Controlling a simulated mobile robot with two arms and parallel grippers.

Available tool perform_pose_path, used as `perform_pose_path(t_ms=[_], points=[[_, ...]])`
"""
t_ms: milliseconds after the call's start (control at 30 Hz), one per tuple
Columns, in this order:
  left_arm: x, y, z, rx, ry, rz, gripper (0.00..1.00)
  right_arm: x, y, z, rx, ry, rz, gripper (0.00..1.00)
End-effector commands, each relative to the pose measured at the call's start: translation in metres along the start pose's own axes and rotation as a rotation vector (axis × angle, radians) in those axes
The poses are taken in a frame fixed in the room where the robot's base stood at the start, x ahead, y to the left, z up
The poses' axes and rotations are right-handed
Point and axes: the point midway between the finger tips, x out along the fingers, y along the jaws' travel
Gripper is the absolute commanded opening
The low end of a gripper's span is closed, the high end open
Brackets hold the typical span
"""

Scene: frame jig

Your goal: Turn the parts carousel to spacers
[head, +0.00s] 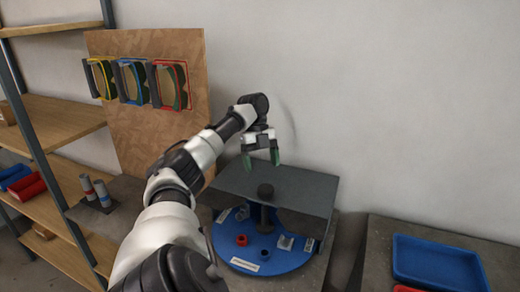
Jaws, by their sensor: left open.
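The parts carousel is a blue round disc (268,268) on a bench at lower centre. Small parts sit on the disc: a red one (241,240), a blue one (265,254) and a grey one (285,242). White labels (245,264) lie along its rim, too small to read. My left gripper (262,158) points down above the plate and knob, open and empty, apart from both. My right gripper is out of view.
A wooden board (150,135) with yellow, blue and red framed holders stands behind my left arm. Wooden shelves (55,120) with red and blue bins are at left. A blue tray (438,262) lies at right.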

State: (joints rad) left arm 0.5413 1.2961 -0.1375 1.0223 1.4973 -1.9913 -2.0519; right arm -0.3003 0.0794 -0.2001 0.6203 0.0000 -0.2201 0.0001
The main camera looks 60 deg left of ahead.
Motion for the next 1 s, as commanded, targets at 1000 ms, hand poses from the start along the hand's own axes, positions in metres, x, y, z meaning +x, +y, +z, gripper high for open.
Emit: perform_pose_path(t_ms=[1000], points=[[-0.032, 0.000, 0.000, -0.001, 0.000, 0.000, 0.79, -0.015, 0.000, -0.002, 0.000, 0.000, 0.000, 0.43]])
